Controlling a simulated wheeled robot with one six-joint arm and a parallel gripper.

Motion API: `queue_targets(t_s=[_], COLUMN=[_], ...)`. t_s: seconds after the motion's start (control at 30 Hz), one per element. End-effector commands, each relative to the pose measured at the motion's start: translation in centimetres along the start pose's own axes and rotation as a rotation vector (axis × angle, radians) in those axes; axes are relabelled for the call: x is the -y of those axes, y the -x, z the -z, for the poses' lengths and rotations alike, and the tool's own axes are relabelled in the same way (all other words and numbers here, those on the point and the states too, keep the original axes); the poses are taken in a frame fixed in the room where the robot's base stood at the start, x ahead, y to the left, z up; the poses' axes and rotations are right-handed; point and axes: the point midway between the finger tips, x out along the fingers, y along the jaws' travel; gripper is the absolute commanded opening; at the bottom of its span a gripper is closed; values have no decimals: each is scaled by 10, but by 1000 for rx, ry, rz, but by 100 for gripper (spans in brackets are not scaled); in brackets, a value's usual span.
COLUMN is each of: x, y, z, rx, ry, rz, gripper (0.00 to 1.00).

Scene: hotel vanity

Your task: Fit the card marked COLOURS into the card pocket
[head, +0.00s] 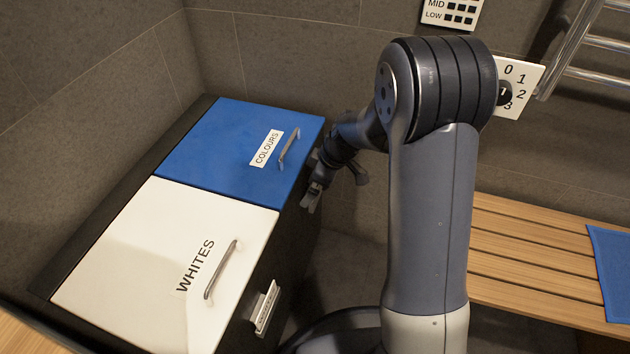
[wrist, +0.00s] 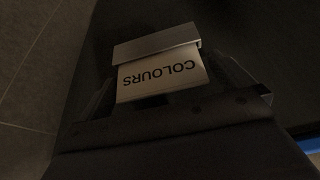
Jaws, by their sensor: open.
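The card marked COLOURS (wrist: 162,76) is pale with dark letters, upside down in the wrist view. Its upper picture edge meets a pale strip, which looks like the front of the card pocket (wrist: 155,40); the card appears to be in it, but I cannot tell how deep. My gripper (head: 312,196) is at the front of the hamper, beside the blue lid. In the wrist view its dark fingers stand apart on either side of the card. The head view does not show this card or pocket.
The hamper has a blue lid (head: 220,140) labelled COLOURS and a white lid (head: 130,250) labelled WHITES, both with handles. A second holder with a card (head: 266,307) is on the front below the white lid. A slatted bench (head: 530,265) stands at right.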

Motion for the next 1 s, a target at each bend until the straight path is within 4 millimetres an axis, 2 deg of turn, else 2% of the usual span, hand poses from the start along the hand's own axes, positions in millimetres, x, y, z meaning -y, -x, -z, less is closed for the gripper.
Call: queue_targets(t_s=[0.17, 0.27, 0.5, 0.7, 0.83, 1.0], x=[0, -1, -1, 0, 0, 0], y=[4, 16, 66, 97, 106, 108], z=[0, 1, 2, 1, 0, 0], rx=[0, -1, -1, -1, 0, 0], ry=[0, 0, 0, -1, 0, 0], rz=[0, -2, -4, -1, -1, 0], gripper=[100, 100, 100, 100, 100, 100])
